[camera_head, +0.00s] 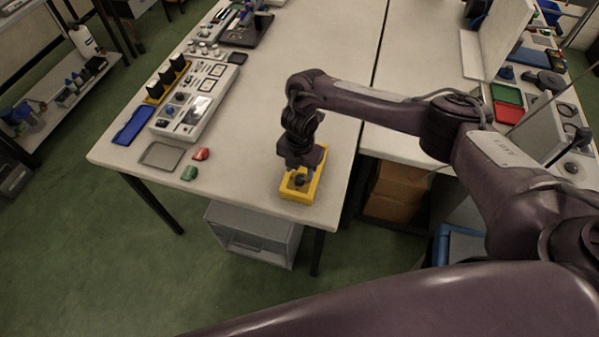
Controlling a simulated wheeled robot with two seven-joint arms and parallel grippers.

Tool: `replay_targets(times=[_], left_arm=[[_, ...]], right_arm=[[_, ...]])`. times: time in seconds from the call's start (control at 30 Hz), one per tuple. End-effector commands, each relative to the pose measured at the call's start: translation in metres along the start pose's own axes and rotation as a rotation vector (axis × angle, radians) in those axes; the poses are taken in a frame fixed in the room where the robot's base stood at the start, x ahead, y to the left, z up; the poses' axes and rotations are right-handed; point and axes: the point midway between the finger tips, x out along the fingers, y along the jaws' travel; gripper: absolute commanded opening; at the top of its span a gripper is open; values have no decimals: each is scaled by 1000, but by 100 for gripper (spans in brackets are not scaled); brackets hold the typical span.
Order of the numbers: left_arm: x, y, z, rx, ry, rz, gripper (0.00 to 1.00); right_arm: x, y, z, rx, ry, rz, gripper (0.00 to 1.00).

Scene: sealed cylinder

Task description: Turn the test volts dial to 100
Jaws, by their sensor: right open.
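A yellow instrument (313,184) lies near the front right corner of the white table, with a dark round dial (299,181) on its face. It looks like a hand-held tester; its markings are too small to read. My right gripper (298,173) points down over the instrument, right at the dial, with its jaws open. I cannot tell whether the fingers touch the dial. The gripper and wrist hide part of the instrument. My left gripper is not in view.
A grey panel (215,105) with switches and windows stands at the table's left. The table's middle is clear.

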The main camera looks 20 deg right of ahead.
Motion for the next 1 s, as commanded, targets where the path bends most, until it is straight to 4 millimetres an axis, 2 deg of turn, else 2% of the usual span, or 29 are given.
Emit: replay_targets(times=[0.1, 0.23, 0.57, 0.9, 1.0], left_arm=[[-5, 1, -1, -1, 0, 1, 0], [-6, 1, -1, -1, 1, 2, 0], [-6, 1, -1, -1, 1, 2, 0], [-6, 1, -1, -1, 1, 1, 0], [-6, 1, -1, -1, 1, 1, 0]], right_arm=[[17, 0, -1, 1, 1, -1, 47], [29, 0, -1, 0, 0, 0, 47], [34, 1, 0, 0, -1, 2, 47], [34, 1, 0, 0, -1, 2, 2], [34, 1, 0, -2, -1, 2, 2]])
